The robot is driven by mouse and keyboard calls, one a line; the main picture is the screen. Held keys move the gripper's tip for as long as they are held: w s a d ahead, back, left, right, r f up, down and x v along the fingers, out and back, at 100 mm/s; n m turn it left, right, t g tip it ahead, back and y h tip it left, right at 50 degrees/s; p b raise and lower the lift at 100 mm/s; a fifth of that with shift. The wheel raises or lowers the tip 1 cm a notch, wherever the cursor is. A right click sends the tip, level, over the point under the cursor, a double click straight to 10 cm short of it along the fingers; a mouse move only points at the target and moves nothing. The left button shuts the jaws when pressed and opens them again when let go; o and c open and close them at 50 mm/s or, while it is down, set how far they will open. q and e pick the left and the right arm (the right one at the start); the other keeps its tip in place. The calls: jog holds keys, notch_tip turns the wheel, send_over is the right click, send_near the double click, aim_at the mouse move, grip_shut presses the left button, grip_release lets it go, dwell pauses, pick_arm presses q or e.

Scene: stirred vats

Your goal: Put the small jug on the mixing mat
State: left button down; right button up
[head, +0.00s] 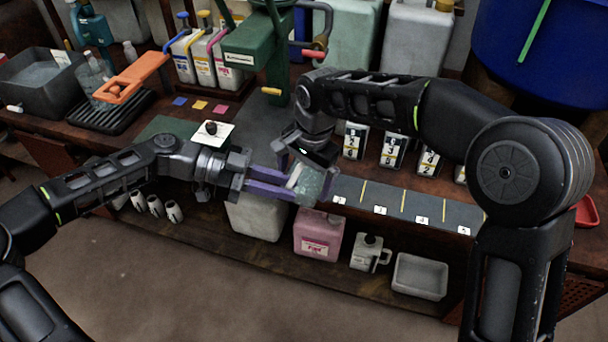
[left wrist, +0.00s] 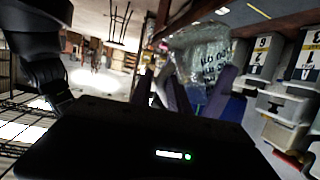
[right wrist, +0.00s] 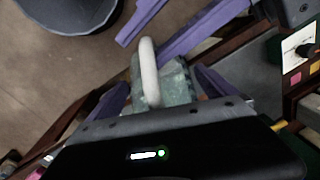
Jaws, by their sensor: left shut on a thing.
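A small clear jug (head: 308,184) with a pale handle is held in the air in front of the bench. My left gripper (head: 283,182) is shut on it, with its purple fingers on the jug. The jug's marked wall shows in the left wrist view (left wrist: 203,58). My right gripper (head: 300,160) is just above and behind the jug. In the right wrist view its purple fingers stand wide apart around the jug, with the white handle (right wrist: 148,72) between them. A dark green mat (head: 163,127), possibly the mixing mat, lies on the bench behind my left arm, partly hidden.
A green press-like stand (head: 262,45) rises behind the grippers. Labelled containers (head: 393,150) stand behind a grey strip with numbered tags (head: 395,203). A black rack (head: 112,112) and orange holder (head: 130,80) are at left. A pink can (head: 318,235) stands on the lower shelf.

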jog(key=c, duration=1.2)
pick_arm(q)
jog(key=c, duration=1.2)
grip_release()
jog(key=shift+o, duration=0.2)
jog(key=shift+w+a, duration=0.1)
jog(key=shift+a, duration=0.05)
jog(key=s+v, duration=0.1)
jog(key=v, duration=1)
jog(key=shift+w+a+r, duration=0.2)
jog(key=shift+w+a, duration=0.1)
jog(key=shift+w, duration=0.1)
